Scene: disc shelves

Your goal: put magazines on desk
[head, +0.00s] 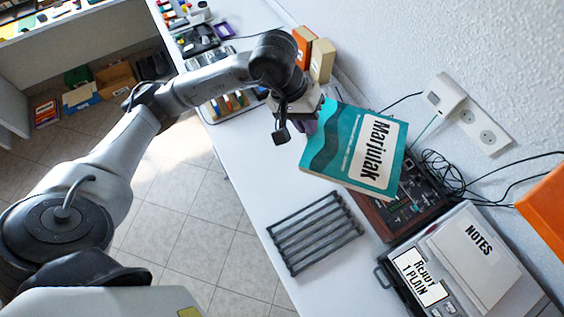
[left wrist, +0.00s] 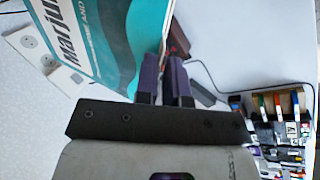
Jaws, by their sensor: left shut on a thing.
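A teal magazine (head: 335,150) with a white label reading "Marjulak" is in the head view, tilted over the back part of the white desk (head: 240,165). My left gripper (head: 311,122) is shut on its left edge. In the left wrist view, the purple fingers of my left gripper (left wrist: 165,78) pinch the edge of the magazine (left wrist: 112,60), which extends up and left. The magazine partly hides a brown device behind it; I cannot tell whether they touch. My right gripper is not in view.
A dark slatted rack (head: 300,211) lies on the desk. The brown-edged device (head: 425,205) and a grey case with a "NOTES" pad (head: 470,245) stand right of it. Sockets (head: 480,130) and loose cables are along the wall. Desk surface left of the rack is clear.

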